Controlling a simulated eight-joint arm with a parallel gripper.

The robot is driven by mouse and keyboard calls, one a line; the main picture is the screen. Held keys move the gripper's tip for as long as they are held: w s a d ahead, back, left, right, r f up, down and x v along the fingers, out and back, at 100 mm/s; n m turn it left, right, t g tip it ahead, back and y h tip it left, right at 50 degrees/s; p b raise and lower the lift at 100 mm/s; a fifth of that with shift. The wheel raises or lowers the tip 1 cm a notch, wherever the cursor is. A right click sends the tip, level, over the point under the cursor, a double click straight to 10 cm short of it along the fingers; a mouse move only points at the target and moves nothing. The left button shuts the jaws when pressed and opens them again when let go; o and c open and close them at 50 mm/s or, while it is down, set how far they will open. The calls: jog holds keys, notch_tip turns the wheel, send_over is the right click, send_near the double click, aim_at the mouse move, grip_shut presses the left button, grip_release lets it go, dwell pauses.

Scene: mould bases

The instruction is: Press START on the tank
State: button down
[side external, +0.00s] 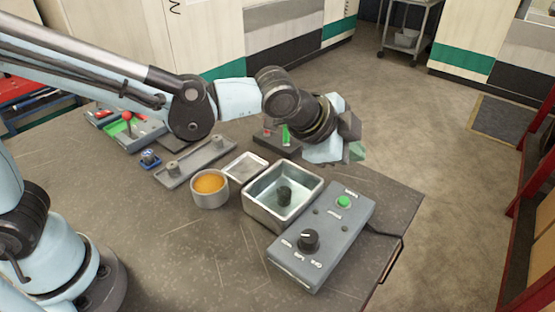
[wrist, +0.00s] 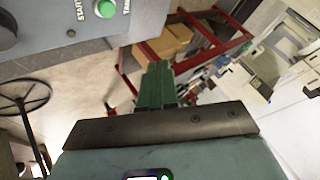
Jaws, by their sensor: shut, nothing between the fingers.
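The grey control box (side external: 305,262) stands beside the open metal tank (side external: 258,212) near the table's right corner. Its round green button (side external: 344,201) is at the far end of the top. In the wrist view, the green button (wrist: 105,8) is at the upper edge, with a START label (wrist: 73,13) to its left. My gripper (side external: 355,152) is in the air beyond the box, above and apart from the button. Its green fingers (wrist: 155,86) are together and empty in the wrist view. A dark cylinder (side external: 284,197) sits in the tank.
The box also has a black knob (side external: 309,239). A bowl of orange material (side external: 209,184) and a shallow tray (side external: 245,165) stand left of the tank. Front table space is clear.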

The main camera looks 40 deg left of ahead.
aim_at(340, 202)
jog(key=shift+f, duration=4.4)
jog(key=shift+f, duration=0.15)
jog(key=shift+f, duration=0.25)
jog(key=shift+f, duration=0.35)
jog(key=shift+r, duration=0.75)
jog(key=shift+r, duration=2.55)
